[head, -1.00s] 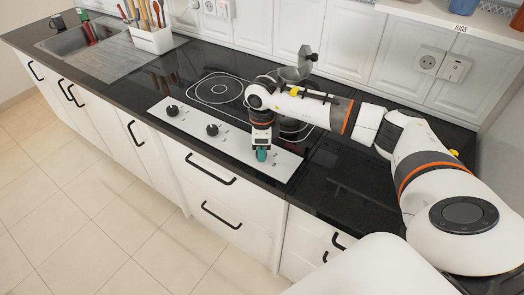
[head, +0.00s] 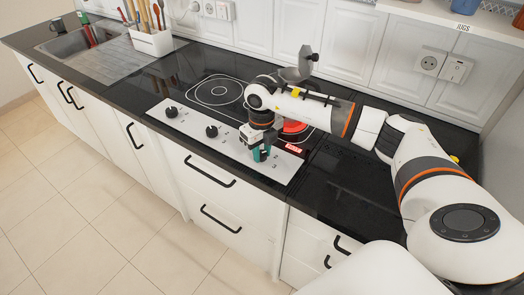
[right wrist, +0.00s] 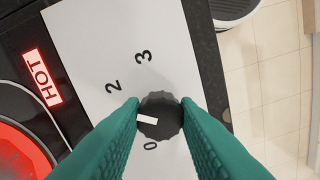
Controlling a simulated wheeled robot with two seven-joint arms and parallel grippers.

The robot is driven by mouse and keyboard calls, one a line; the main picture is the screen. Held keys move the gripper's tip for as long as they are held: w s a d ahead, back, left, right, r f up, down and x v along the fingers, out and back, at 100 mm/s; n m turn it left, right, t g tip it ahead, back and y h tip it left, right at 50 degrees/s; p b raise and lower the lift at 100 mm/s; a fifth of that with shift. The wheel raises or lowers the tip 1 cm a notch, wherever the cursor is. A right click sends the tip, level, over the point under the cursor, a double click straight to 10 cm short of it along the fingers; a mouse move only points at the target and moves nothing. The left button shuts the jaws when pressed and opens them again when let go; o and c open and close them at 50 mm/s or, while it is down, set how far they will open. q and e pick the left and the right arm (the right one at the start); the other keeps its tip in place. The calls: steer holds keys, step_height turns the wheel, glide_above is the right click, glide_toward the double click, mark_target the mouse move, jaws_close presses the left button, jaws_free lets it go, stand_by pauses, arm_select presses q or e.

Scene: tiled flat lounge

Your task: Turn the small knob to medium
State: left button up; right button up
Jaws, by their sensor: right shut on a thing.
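The knob (right wrist: 160,115) is dark grey and ridged, with a white pointer mark. In the right wrist view it sits between the two teal fingers of my right gripper (right wrist: 160,112), which is shut on its sides. The pointer faces left, between the printed 0 and 2; a finger covers part of the scale there. In the head view my right gripper (head: 261,154) is at the right end of the white control panel (head: 232,148) and mostly hides this knob. My left gripper is not in view.
Two other black knobs, one at the left (head: 172,112) and one in the middle (head: 212,132), stand on the panel. A burner (head: 294,127) glows red close behind my right gripper, beside a lit HOT sign (head: 293,148). The sink (head: 82,42) is far left.

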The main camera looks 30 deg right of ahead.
mark_target(262, 153)
steer(key=shift+m, duration=0.6)
steer(key=shift+r, duration=0.1)
steer(key=o, duration=1)
step_height(262, 153, up, 12)
steer(key=shift+f+b, duration=0.1)
steer(key=shift+b, duration=0.9)
